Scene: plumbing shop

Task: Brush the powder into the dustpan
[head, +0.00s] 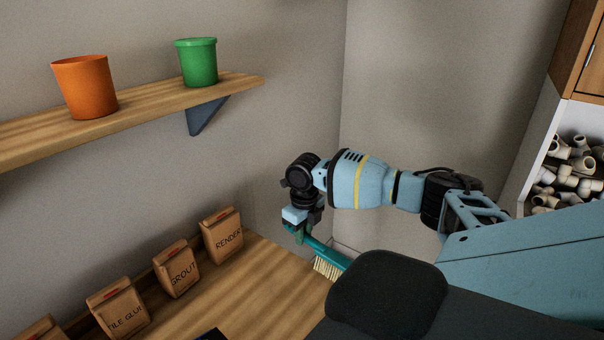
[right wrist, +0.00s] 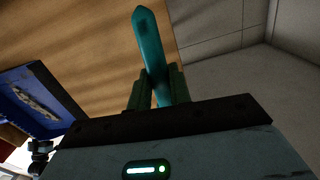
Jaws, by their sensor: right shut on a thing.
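My right gripper (head: 301,233) is shut on a teal brush (head: 328,254), above the right end of the wooden worktop. The brush is tilted, with its pale bristles pointing down; I cannot tell whether they touch the worktop. In the right wrist view the teal handle of the brush (right wrist: 151,50) stands between the two fingers of my right gripper (right wrist: 158,88). A blue, rimmed, flat thing (right wrist: 62,124) at the left of that view bears a pale streak; I cannot tell whether it is the dustpan or whether the streak is powder. My left gripper is not in view.
Paper bags marked RENDER (head: 222,236), GROUT (head: 177,269) and TILE GLUE (head: 119,308) stand along the back of the worktop (head: 262,284). A shelf (head: 150,107) above holds an orange pot (head: 85,87) and a green pot (head: 198,63). White pipe fittings (head: 570,172) fill a cabinet at right.

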